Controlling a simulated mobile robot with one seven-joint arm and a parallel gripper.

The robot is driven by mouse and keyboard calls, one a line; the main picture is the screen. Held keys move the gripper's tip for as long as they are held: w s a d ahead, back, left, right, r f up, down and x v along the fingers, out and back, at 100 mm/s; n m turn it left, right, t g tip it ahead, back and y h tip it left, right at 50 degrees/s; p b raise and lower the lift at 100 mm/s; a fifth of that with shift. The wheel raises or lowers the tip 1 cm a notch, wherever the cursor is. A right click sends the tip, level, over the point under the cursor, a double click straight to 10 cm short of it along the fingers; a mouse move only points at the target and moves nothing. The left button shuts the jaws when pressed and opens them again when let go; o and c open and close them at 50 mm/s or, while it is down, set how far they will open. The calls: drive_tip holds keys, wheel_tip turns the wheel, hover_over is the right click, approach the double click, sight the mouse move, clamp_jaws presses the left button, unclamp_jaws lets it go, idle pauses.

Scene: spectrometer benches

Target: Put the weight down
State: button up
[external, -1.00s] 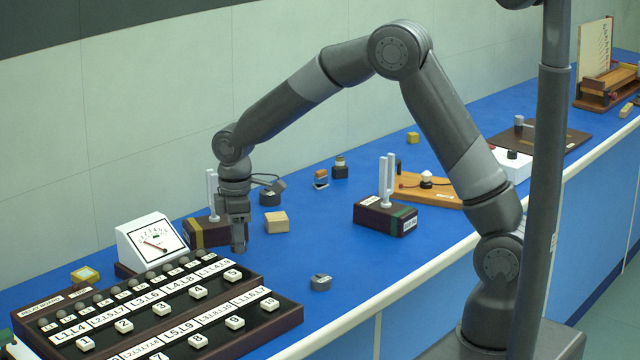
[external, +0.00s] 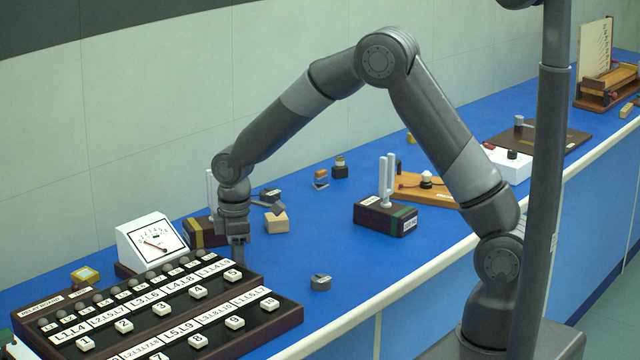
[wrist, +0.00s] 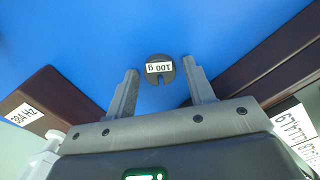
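A small dark slotted weight marked 100 g (wrist: 160,69) shows against the blue bench in the wrist view, its label upside down and its slot toward my gripper. My gripper (wrist: 161,82) is open, its fingers on either side of the weight with blue gaps between; neither seems to touch it. In the external view my gripper (external: 237,258) points down between the relay board and a tuning fork box, its fingertips low behind the board's edge. A grey slotted weight (external: 320,282) lies on the bench to its right; I cannot tell whether it is the same one.
The relay board (external: 286,312) lies close in front of my gripper. A tuning fork box (external: 200,236) stands close behind, also in the wrist view (wrist: 52,112). A wooden block (external: 277,223) sits behind right, and another fork box (external: 385,216) farther right.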

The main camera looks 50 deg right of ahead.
drive_tip(key=shift+o, duration=0.2)
wheel_tip(320, 180, up, 12)
drive_tip(key=s+d+r+m+t, duration=0.1)
drive_tip(key=s+d+r+m, duration=0.2)
drive_tip(key=s+d+r, duration=0.4)
drive_tip(key=s+d+r+m+t, duration=0.2)
drive_tip(key=s+d+m, duration=0.2)
drive_tip(key=s, duration=0.7)
drive_tip(key=s+d+r+m+t, duration=0.2)
drive_tip(key=s+d, duration=0.5)
drive_tip(key=s, duration=0.5)
drive_tip(key=shift+r+m+t, duration=0.3)
drive_tip(key=shift+r+m, duration=0.1)
drive_tip(key=shift+m, duration=0.5)
drive_tip(key=shift+o, duration=1.1)
